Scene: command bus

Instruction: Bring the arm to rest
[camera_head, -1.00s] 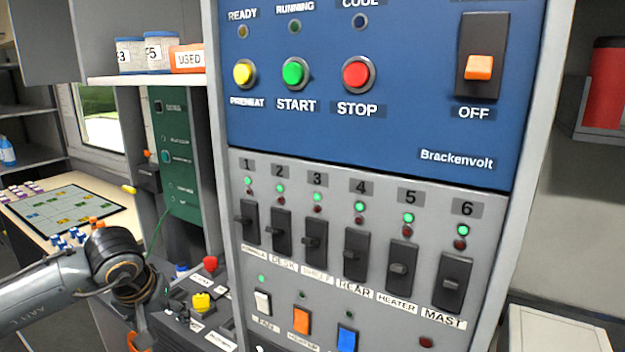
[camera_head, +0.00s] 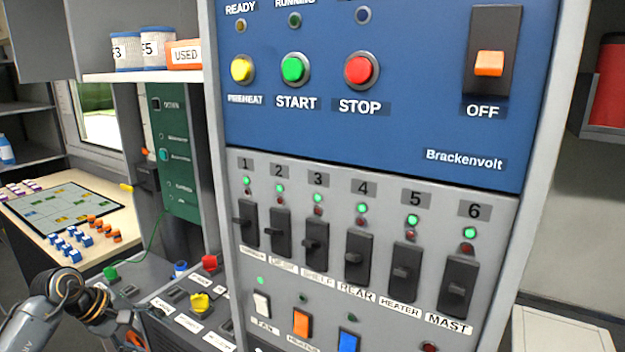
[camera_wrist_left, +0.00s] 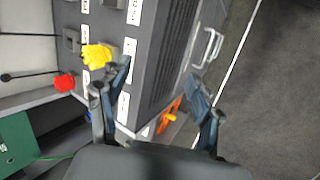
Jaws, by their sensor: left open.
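My left arm (camera_head: 62,300) comes in at the lower left of the head view, and its gripper is mostly cut off by the bottom edge there. In the left wrist view the left gripper (camera_wrist_left: 160,88) shows its two fingers spread wide, with nothing between them. Its left finger overlaps the side of the grey control console (camera_wrist_left: 150,75) in that view; whether they touch I cannot tell. A yellow knob (camera_wrist_left: 98,56) and a red knob (camera_wrist_left: 64,83) lie to the left of the fingers. My right gripper is in neither view.
The blue and grey switch panel (camera_head: 370,130) fills the middle of the head view. The console (camera_head: 190,315) with knobs stands below left. A table (camera_head: 70,215) with a board and small coloured pieces is at the left. Dark floor (camera_wrist_left: 270,100) lies open right of the gripper.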

